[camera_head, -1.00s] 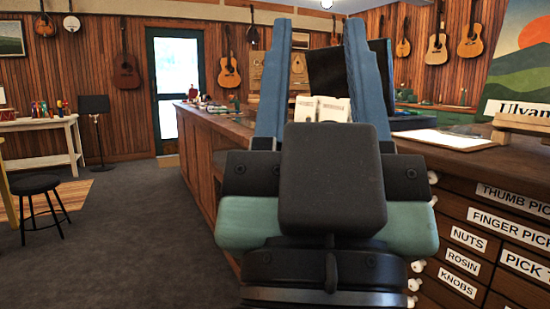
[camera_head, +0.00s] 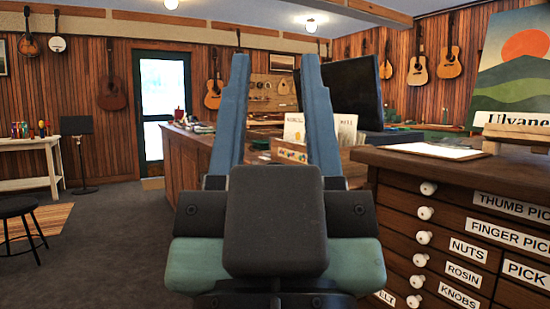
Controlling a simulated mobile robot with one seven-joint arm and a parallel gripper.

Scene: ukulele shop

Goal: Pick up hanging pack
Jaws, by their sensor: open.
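My gripper (camera_head: 275,62) is in the middle of the view, its two blue fingers pointing up and away, wide apart, with nothing between them. A paler one (camera_head: 347,130) shows just right of the right finger, which hides part of the group. I cannot tell whether any of these is the hanging pack. A pegboard (camera_head: 260,92) on the back wall holds small items, too small to make out.
A wooden drawer cabinet (camera_head: 450,190) with white knobs stands close on the right, with a paper (camera_head: 434,151) on top. A dark screen-like panel (camera_head: 345,92) rises behind the cards. A black stool (camera_head: 18,208) stands left. The grey floor (camera_head: 120,240) is open at left.

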